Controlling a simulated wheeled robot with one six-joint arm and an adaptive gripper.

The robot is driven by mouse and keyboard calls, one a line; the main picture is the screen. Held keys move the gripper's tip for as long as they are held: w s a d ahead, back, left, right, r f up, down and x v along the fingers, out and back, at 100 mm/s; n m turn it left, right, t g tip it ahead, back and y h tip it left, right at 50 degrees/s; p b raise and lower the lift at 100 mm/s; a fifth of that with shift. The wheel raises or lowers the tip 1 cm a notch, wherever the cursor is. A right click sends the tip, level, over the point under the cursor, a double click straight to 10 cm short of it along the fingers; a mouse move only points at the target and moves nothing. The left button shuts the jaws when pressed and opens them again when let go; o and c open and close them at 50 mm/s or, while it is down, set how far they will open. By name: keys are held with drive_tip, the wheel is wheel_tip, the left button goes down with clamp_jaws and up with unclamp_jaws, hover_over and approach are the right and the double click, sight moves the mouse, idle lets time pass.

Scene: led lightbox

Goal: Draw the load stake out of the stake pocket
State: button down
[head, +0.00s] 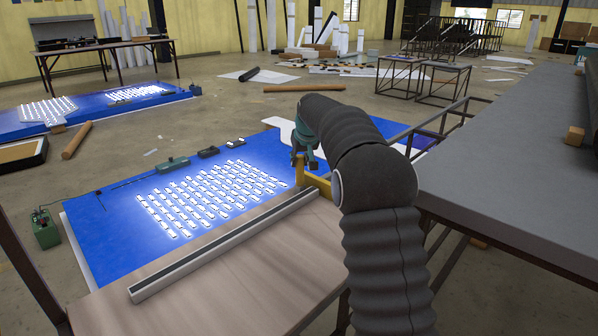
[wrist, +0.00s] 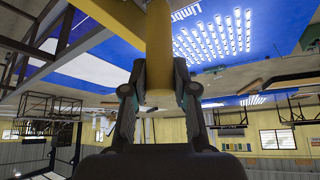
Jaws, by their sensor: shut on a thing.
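A yellow round stake (wrist: 160,52) stands between the two fingers of my gripper (wrist: 159,82) in the wrist view. The fingers are shut on it near its end. A second yellow part (wrist: 112,14), perhaps the stake pocket, shows beside it at the top left. In the head view my gripper (head: 303,160) is at the far end of the wood-topped table, partly behind my dark arm. The yellow stake (head: 299,175) shows just below it, beside a yellow block (head: 318,184). I cannot tell how deep the stake sits in the pocket.
A metal rail (head: 215,250) runs along the wooden tabletop (head: 225,285). Beyond it a blue panel (head: 110,225) carries rows of lit LEDs. A grey table (head: 520,170) with a small wooden block (head: 574,136) stands close on the right. The floor behind has scattered boards.

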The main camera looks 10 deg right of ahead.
drive_tip(key=shift+r+p, duration=0.45)
drive_tip(key=shift+r, duration=0.55)
drive_tip(key=shift+r, duration=3.6)
